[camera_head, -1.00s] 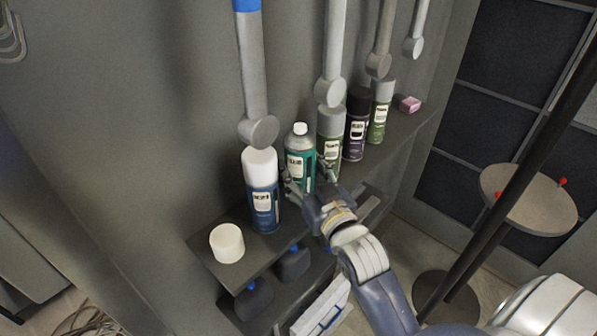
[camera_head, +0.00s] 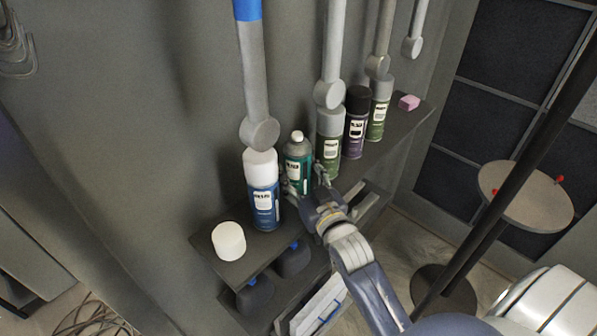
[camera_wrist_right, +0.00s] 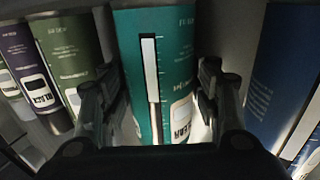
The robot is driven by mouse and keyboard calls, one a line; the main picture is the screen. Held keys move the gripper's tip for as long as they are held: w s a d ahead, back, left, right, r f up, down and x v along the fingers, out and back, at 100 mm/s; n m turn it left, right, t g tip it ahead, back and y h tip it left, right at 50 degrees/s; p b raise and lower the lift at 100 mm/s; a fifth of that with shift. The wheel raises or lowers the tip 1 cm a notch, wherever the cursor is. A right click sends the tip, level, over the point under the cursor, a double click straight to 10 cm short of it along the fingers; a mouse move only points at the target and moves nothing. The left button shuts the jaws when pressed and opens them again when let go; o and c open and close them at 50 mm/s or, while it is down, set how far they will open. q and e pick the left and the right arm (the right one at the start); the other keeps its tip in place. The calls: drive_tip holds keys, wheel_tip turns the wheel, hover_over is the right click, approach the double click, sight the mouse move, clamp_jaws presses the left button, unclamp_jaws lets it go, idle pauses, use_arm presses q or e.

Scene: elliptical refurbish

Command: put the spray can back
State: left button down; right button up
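The teal spray can (camera_head: 298,163) with a pale cap stands upright on the shelf, between a blue can with a white cap (camera_head: 263,195) and a green can with a grey cap (camera_head: 329,140). My right gripper (camera_head: 306,182) is in front of the teal can, with one finger on each side of it. In the right wrist view the teal can (camera_wrist_right: 158,70) fills the space between the fingers of my right gripper (camera_wrist_right: 160,95), which look spread with small gaps beside the can. The can's base is partly hidden by the gripper. My left gripper is not in view.
Along the shelf (camera_head: 400,124) stand a dark purple can (camera_head: 356,125), another green can (camera_head: 379,108) and a pink block (camera_head: 409,103). A white cylinder (camera_head: 229,241) sits at the near end. Grey hanging bars (camera_head: 256,80) end close above the cans.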

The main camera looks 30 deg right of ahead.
drive_tip(key=shift+o, duration=0.8)
drive_tip(key=shift+r, duration=0.1)
drive_tip(key=s+b, duration=0.3)
drive_tip(key=s, duration=0.9)
drive_tip(key=shift+a, duration=0.4)
drive_tip(key=shift+r, duration=0.1)
drive_tip(key=shift+s, duration=0.1)
